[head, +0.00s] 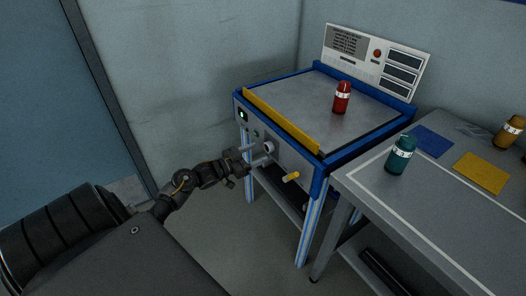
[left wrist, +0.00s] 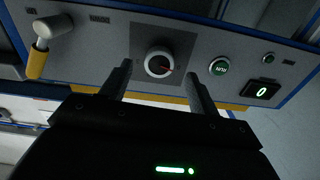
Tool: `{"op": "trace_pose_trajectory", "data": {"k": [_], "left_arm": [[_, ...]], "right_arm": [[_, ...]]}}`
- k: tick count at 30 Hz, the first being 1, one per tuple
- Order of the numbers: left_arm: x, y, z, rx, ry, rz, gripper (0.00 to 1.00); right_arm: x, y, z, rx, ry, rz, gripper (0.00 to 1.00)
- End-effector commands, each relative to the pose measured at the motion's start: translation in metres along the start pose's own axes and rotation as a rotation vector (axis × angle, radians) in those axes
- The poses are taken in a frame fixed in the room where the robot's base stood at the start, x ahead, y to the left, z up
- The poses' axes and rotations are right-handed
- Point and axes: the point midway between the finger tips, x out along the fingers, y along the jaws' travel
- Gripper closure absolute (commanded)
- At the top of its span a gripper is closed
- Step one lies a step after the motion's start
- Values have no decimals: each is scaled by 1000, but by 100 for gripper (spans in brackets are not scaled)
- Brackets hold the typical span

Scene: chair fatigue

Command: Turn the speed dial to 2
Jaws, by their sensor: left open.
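In the left wrist view the dial lies between the fingertips (left wrist: 160,78); contact cannot be told. A display (left wrist: 262,91) reads 0. My right gripper is not in view.
A red canister (head: 342,97) stands on the machine top. A grey table (head: 400,225) at right holds a teal canister (head: 400,154). Open floor lies below.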

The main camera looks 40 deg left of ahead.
Motion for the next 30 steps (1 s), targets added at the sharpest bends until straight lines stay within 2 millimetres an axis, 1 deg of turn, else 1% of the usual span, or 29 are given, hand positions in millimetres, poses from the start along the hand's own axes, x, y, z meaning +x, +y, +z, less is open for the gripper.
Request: {"op": "trace_pose_trajectory", "data": {"k": [1,3,6,11,18,20,28,29,30], "left_arm": [[9,0,-1,-1,3,0,39],[19,0,0,0,3,0,39],[29,0,0,0,2,0,39],[36,0,0,0,-1,0,39],[36,0,0,0,-1,0,39],[36,0,0,0,-1,0,45],[36,0,0,0,0,0,81],[36,0,0,0,0,0,84],[36,0,0,1,-1,0,84]], "right_arm": [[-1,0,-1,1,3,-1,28],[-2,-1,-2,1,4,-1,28],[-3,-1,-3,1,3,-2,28],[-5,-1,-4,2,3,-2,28],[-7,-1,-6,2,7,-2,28],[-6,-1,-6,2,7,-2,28],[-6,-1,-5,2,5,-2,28],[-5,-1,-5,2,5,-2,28],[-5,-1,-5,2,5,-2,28]]}}
